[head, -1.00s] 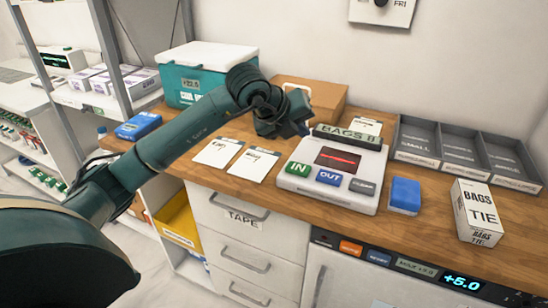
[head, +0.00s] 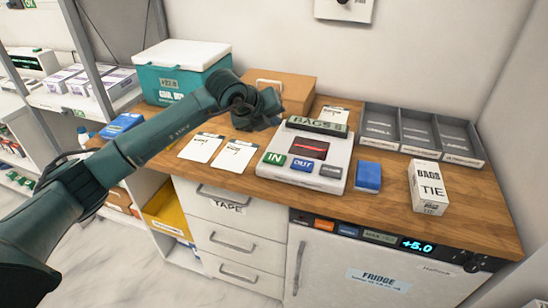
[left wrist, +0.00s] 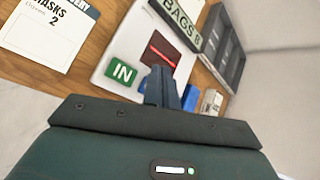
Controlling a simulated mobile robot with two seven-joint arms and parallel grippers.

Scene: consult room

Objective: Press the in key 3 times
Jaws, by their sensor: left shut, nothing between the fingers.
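The green IN key (head: 274,158) is at the front left of a white counting device (head: 333,182) on the wooden counter. It also shows in the left wrist view (left wrist: 122,71), left of my fingertips. The blue OUT key (head: 302,164) and a grey key (head: 331,171) sit to its right. A sign on top of the device reads BAGS 8 (head: 316,127). My left gripper (head: 272,122) is shut and empty, above the counter behind and left of the IN key, apart from it. In the left wrist view its dark fingers (left wrist: 162,88) are together. My right gripper is not in view.
Two white cards (head: 201,148) lie left of the device. A teal cooler box (head: 180,72) and a cardboard box (head: 292,88) stand behind. A blue block (head: 368,177), a BAGS TIE box (head: 428,188) and grey trays (head: 421,133) are to the right.

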